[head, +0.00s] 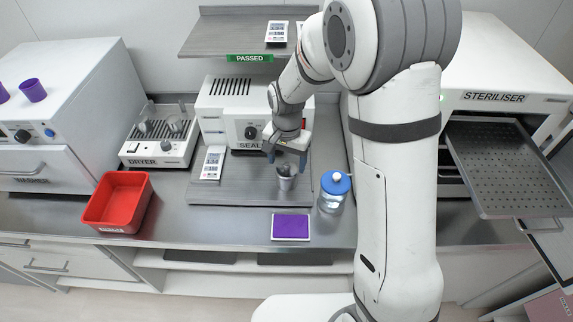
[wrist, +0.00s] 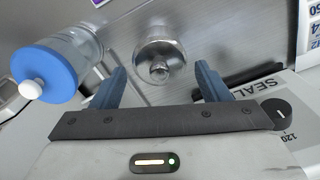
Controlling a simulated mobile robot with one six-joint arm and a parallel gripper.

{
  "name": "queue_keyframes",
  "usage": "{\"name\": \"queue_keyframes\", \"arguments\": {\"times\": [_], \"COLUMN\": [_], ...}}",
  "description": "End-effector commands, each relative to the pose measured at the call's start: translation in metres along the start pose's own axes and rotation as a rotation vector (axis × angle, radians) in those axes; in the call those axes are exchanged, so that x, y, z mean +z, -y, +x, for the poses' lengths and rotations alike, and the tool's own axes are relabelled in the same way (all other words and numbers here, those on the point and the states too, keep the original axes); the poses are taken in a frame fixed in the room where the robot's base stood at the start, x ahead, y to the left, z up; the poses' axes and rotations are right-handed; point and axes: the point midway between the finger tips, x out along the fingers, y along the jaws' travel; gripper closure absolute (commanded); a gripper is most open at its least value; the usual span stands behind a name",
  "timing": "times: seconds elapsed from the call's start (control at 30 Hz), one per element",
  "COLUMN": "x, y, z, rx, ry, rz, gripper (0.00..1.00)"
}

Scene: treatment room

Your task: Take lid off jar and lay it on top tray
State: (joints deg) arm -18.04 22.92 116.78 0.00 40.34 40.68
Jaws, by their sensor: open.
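The jar (head: 331,203) is clear glass with a blue lid (head: 336,182) that has a white knob. It stands on the counter just right of the sealer's board, with the lid on it. In the wrist view the blue lid (wrist: 45,72) and the glass jar (wrist: 82,45) are at the upper left, outside the fingers. My gripper (head: 287,158) is open above a small metal cup (head: 285,178). The metal cup also shows in the wrist view (wrist: 160,58), ahead of and between the blue fingers (wrist: 160,85). A perforated tray (head: 510,165) sticks out of the steriliser at the right.
A red bin (head: 118,202), a dryer (head: 160,135) and a washer (head: 60,120) are at the left. A purple pad (head: 290,227) lies at the counter's front. A shelf with a green "PASSED" label (head: 250,58) hangs above the sealer (head: 225,110).

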Motion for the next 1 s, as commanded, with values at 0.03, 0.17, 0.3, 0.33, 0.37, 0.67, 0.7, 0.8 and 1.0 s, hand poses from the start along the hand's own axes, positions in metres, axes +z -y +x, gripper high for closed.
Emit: {"name": "queue_keyframes", "arguments": {"times": [0.03,0.17,0.3,0.33,0.37,0.67,0.7,0.8,1.0], "x": [0.0003,-0.0001,-0.0002,-0.0003,-0.0003,-0.0004,-0.0004,-0.0004,-0.0001], "y": [-0.0005,-0.0003,-0.0004,-0.0004,-0.0005,-0.0007,-0.0007,-0.0008,-0.0013], "z": [0.005,0.0115,0.012,0.012,0.012,0.0117,0.0117,0.0119,0.0128], "rx": [0.002,0.0,-0.001,-0.001,-0.001,0.0,0.0,0.0,0.001], "ry": [0.002,0.0,-0.001,-0.001,-0.001,-0.001,-0.001,0.0,0.001], "rz": [0.0,0.0,0.0,0.0,0.0,0.001,0.001,0.001,0.001], "gripper": [0.31,0.31,0.31,0.31,0.32,0.56,0.59,0.68,0.84]}}
